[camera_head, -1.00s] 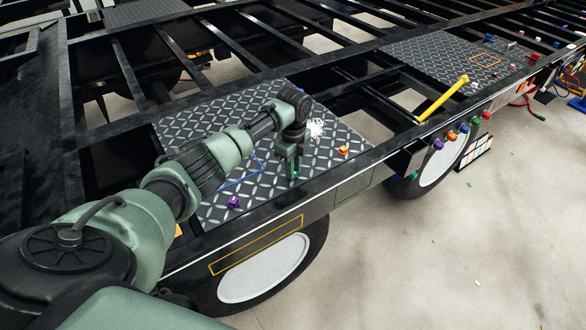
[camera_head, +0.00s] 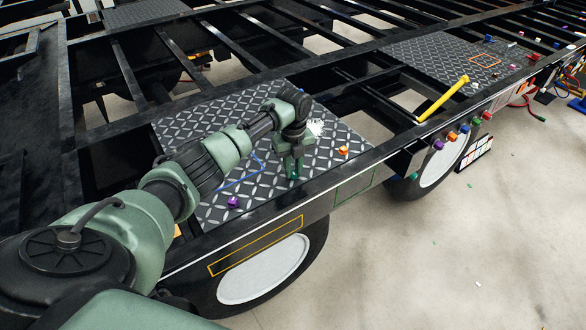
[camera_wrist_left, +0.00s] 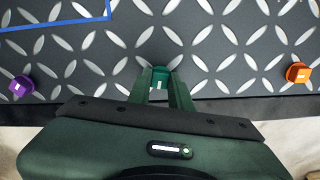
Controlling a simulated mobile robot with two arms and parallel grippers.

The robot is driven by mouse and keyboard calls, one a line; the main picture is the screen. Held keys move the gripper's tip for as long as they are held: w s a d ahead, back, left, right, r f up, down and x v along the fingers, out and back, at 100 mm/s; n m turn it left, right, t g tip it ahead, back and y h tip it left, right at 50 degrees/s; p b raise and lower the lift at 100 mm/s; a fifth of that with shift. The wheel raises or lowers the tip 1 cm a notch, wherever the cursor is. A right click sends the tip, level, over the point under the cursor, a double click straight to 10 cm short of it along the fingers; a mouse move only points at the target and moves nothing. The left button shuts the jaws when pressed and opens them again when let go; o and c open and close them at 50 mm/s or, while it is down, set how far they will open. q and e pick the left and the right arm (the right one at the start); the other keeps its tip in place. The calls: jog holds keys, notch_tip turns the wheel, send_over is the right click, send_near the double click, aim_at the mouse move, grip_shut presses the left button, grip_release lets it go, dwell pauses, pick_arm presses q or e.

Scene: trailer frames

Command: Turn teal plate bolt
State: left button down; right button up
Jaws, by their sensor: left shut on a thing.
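The teal bolt (camera_wrist_left: 160,78) stands on the dark diamond-tread plate (camera_wrist_left: 225,45), near the plate's front edge. My left gripper (camera_wrist_left: 162,84) points down at the plate and its two fingers are shut on the teal bolt, one on each side. In the head view my left gripper (camera_head: 292,170) is over the front part of the plate (camera_head: 215,125), and its fingers mostly cover the bolt. My right gripper is not in view.
A purple bolt (camera_head: 233,202) and an orange bolt (camera_head: 343,150) stand on the same plate, either side of the gripper. A blue outline (camera_head: 243,178) and white bits (camera_head: 316,127) lie nearby. A yellow bar (camera_head: 443,98) lies further right on the frame.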

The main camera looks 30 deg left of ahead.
aim_at(293, 172)
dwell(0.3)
pick_arm(q)
jog(key=c, duration=1.3)
grip_release()
notch_tip(293, 172, up, 8)
jog(key=shift+f+b, duration=0.1)
jog(key=shift+b, duration=0.7)
